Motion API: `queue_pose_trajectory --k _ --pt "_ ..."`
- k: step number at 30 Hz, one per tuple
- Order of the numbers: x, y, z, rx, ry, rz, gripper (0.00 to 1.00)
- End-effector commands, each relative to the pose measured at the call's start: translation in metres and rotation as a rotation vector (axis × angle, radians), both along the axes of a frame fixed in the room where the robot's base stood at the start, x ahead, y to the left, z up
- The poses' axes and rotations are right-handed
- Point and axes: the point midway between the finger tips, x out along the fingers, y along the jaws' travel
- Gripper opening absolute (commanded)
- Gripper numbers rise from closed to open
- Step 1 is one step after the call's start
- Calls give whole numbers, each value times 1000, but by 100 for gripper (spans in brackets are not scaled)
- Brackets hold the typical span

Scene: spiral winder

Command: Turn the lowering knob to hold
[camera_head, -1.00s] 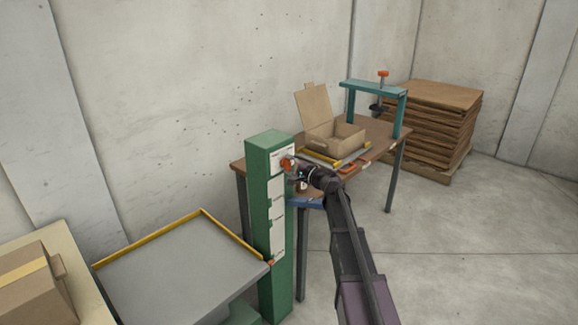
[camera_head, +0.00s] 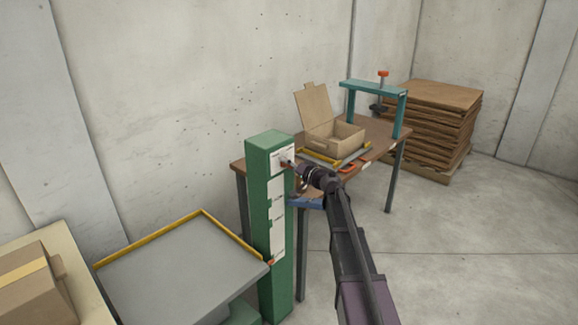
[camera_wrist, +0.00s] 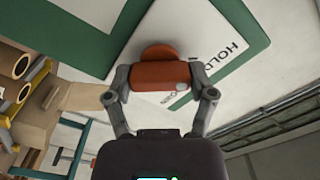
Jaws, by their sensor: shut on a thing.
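The orange lowering knob (camera_wrist: 158,76) sits on the front of the green column (camera_head: 268,141). My gripper (camera_wrist: 160,82) is shut on the knob, with one finger on each side of it. A light dot shows on the knob's right end in the wrist view. The word HOLD is printed on the white label plate (camera_wrist: 218,50), just right of the knob and tilted in the wrist view. A second word near the dot is partly hidden. In the head view, my gripper (camera_head: 290,164) covers most of the knob.
A lift platform (camera_head: 180,265) with a yellow rim is left of the column. Behind the column stands a workbench (camera_head: 375,150) with an open carton (camera_head: 335,135) and a teal clamp frame (camera_head: 375,88). A cardboard stack (camera_head: 435,120) is farther right. The floor at right is clear.

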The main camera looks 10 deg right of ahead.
Motion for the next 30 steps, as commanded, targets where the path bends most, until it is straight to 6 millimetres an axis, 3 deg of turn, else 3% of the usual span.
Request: queue_pose_trajectory --k 14,15,17,18,30 --pt "2 0 1 -16 -14 -2 24" --pt "2 0 1 -16 -14 -2 77" --pt "2 0 1 -16 -14 -2 95" --pt "2 0 1 -16 -14 -2 100" --pt "0 0 0 -16 -13 -1 100"
